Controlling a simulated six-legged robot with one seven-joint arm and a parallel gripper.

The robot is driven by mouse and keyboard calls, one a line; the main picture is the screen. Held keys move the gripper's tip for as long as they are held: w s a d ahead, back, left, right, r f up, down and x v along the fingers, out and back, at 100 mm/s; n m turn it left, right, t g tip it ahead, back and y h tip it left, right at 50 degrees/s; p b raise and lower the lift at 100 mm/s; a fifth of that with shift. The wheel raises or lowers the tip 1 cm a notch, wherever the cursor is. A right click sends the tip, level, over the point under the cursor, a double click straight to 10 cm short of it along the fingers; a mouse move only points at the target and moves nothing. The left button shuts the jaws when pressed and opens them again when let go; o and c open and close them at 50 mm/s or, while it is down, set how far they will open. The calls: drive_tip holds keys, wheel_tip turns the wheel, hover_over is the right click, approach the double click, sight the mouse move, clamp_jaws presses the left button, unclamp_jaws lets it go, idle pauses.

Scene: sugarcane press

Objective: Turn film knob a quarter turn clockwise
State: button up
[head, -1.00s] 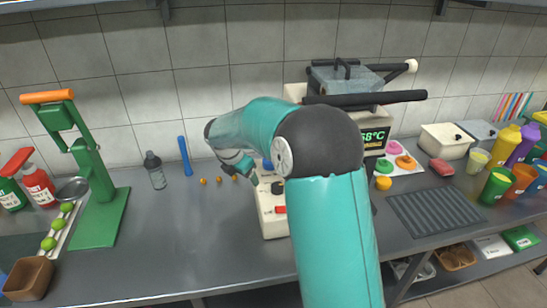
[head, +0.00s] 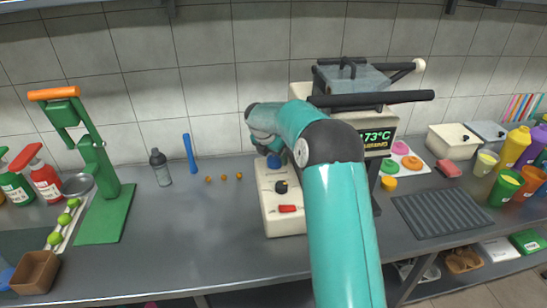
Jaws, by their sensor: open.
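The cup sealing machine has a pale front base (head: 270,220) with a blue knob (head: 273,160), a black knob (head: 281,187) and a red switch (head: 287,209) on top. I cannot read which knob is labelled for film. My gripper (head: 264,147) is at the far end of the teal arm, just above and behind the blue knob, apart from the black knob. It is open and looks empty, but its fingers are small and partly hidden by the arm. My forearm covers the machine's middle, right of the knobs.
The machine's lit display (head: 377,138) reads 73°C, below a long black lever (head: 385,97). Small orange balls (head: 224,178), a blue stick (head: 189,153) and a grey bottle (head: 159,167) stand to the left. A green press (head: 103,215) is farther left.

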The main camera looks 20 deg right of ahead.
drive_tip(key=shift+f, duration=0.4)
drive_tip(key=c, duration=1)
drive_tip(key=shift+m, duration=0.3)
